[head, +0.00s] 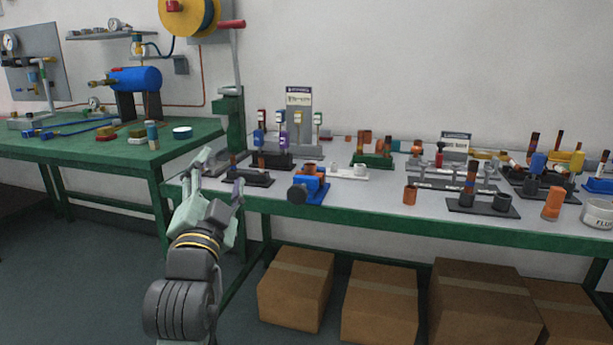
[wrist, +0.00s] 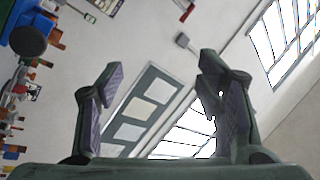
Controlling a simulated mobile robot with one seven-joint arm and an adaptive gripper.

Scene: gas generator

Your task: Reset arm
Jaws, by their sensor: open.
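My gripper (head: 219,170) is raised in front of the left end of the light-topped bench in the head view. Its two fingers are apart and nothing is between them. In the wrist view my gripper (wrist: 155,100) also shows open, with purple-grey finger pads and only wall, windows and a framed board behind. My arm is upright at the lower left of the head view. Whether the fingers touch the bench edge cannot be told, but they appear in front of it.
A bench (head: 380,212) holds a blue vise (head: 309,187), an orange cylinder (head: 553,203) and several fittings on stands. A green table (head: 90,150) with a blue tank (head: 136,79) stands left. Cardboard boxes (head: 380,305) sit under the bench. Open floor lies at lower left.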

